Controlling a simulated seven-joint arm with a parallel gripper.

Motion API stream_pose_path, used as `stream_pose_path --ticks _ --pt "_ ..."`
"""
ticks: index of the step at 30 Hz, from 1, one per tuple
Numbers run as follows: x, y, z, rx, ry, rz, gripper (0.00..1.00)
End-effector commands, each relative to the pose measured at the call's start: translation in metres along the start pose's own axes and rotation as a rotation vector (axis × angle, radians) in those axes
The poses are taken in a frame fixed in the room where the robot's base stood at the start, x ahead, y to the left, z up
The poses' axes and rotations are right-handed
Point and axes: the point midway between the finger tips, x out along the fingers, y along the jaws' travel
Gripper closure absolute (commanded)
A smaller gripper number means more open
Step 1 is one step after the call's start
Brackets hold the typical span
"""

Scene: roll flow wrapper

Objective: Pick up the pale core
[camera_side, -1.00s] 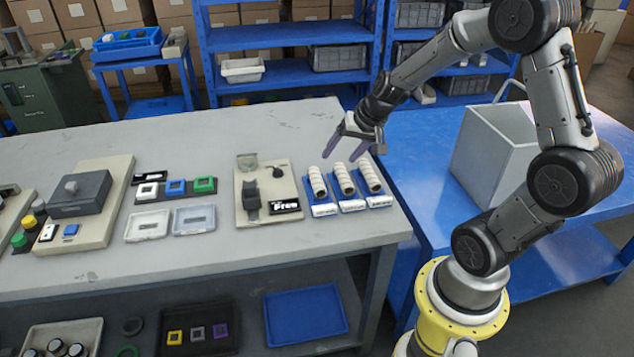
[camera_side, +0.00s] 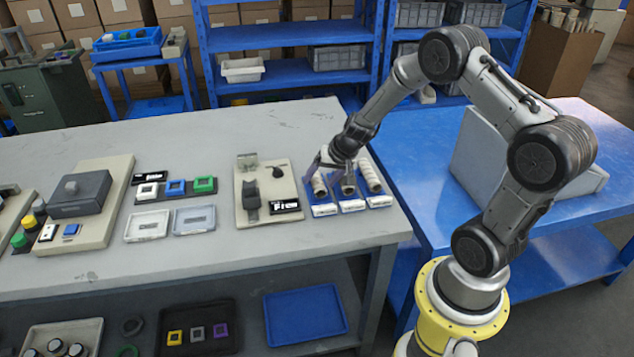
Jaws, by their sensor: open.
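I cannot tell whether a finger touches a roll. The right roll is mostly clear of the gripper.
Left of the rolls is a beige board (camera_side: 249,210) with a dark upright part and a black label. The bench's back part is clear. A grey box (camera_side: 486,150) stands on the blue table.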

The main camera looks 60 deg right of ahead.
Motion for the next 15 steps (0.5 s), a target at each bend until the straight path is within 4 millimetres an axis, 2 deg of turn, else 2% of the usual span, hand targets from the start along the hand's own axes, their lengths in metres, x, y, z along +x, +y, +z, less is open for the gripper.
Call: stream_pose_path --ticks 3,9,11,15 --pt "0.0062 -0.0001 0.0002 0.000 0.000 0.000 0.24" --pt "0.0063 -0.0001 0.0001 0.000 0.000 0.000 0.24" --pt "0.0062 -0.0001 0.0001 0.000 0.000 0.000 0.33" --pt "0.0061 -0.0001 0.0000 0.000 0.000 0.000 0.59"
